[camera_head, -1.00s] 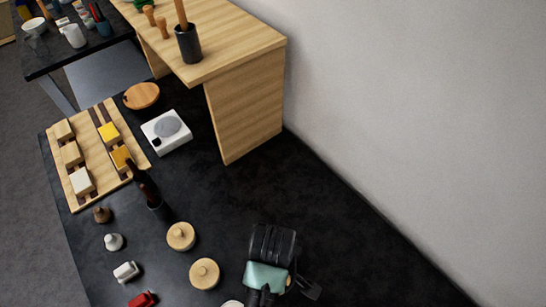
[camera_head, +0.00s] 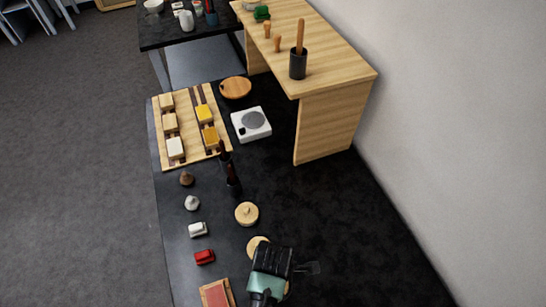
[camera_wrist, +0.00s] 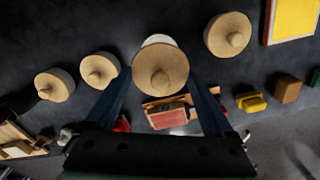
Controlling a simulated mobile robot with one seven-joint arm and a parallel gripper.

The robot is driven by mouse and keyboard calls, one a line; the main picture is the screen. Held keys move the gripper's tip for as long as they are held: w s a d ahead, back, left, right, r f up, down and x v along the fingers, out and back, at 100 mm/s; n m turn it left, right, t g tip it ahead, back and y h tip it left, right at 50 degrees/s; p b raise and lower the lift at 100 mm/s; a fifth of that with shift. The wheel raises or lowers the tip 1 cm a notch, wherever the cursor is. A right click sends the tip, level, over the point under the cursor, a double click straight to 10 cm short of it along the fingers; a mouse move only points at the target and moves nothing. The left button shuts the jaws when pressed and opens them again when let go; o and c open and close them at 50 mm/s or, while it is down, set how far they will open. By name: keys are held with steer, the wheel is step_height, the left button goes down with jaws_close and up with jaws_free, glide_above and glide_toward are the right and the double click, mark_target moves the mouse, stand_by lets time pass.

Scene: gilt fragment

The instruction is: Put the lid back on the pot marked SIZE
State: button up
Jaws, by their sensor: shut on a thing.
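In the wrist view a round pale wooden lid with a knob (camera_wrist: 160,74) sits between the two fingers of my gripper (camera_wrist: 162,88), which is shut on it. A whitish rim (camera_wrist: 158,40) shows just behind the lid, probably a pot; I cannot tell whether they touch. Other round wooden lids with knobs top pots at the left (camera_wrist: 54,85), left of centre (camera_wrist: 100,70) and right (camera_wrist: 228,36). In the head view one lidded pot (camera_head: 247,213) stands clear and another (camera_head: 257,243) is partly hidden by my gripper (camera_head: 270,264). No SIZE mark is legible.
A dark bottle (camera_head: 231,178) stands near the lidded pots. Small white (camera_head: 198,229) and red (camera_head: 204,257) items line the table's left edge, with a wooden board of blocks (camera_head: 190,128) farther back. A wooden shelf (camera_head: 335,90) and wall bound the right.

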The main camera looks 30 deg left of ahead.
steer(key=shift+f+b, duration=2.4)
steer(key=shift+b, duration=0.25)
steer(key=shift+f+b, duration=0.45)
steer(key=shift+f, duration=0.45)
steer(key=shift+r+p, duration=0.1)
steer(key=shift+p, duration=0.5)
steer(key=shift+f+p, duration=0.25)
steer(key=shift+p, duration=0.05)
steer(key=o, duration=1)
steer(key=shift+o, duration=0.2)
